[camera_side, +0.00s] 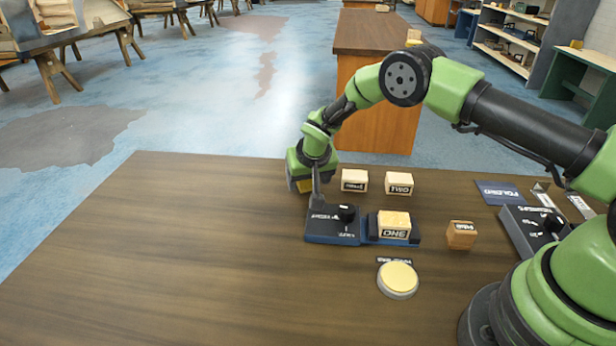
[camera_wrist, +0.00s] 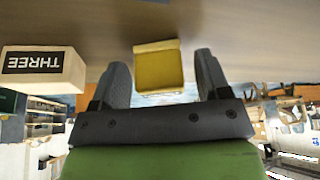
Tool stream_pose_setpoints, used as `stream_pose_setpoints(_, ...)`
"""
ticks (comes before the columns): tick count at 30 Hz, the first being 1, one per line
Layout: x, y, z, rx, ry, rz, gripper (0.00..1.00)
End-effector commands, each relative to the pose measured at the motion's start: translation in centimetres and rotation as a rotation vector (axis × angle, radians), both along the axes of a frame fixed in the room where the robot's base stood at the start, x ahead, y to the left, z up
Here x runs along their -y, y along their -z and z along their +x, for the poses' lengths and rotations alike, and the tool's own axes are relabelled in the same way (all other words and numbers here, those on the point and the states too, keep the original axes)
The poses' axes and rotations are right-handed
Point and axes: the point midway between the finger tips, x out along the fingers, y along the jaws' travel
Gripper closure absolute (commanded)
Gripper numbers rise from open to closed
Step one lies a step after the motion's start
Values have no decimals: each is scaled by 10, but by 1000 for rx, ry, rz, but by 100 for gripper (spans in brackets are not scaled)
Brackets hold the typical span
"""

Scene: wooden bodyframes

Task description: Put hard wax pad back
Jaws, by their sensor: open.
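My gripper (camera_side: 306,184) is low over the table's far edge, left of the block marked THREE. In the wrist view its two fingers are apart, and my gripper (camera_wrist: 160,80) is open. A yellow block (camera_wrist: 158,66) shows between the fingers, with a gap on each side. In the side view the yellow block (camera_side: 304,186) is mostly hidden by my gripper. I cannot tell for sure that it is the hard wax pad. A round pale yellow pad (camera_side: 398,276) sits in a grey dish near the front.
Block THREE (camera_side: 354,180) stands right of my gripper, and block TWO (camera_side: 398,184) further right. Block ONE (camera_side: 394,226) sits on a blue base beside a dark knob unit (camera_side: 332,226). A small wooden block (camera_side: 461,235) stands to the right. The table's left side (camera_side: 150,260) is clear.

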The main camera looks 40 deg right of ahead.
Motion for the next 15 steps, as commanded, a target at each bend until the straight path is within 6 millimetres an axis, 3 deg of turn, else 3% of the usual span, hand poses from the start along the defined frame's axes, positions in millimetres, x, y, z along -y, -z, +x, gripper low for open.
stream_pose_setpoints(8, -2, -14, -3, 1, 0, 0, 30)
stream_pose_setpoints(15, -9, -56, -20, 3, -3, 0, 30)
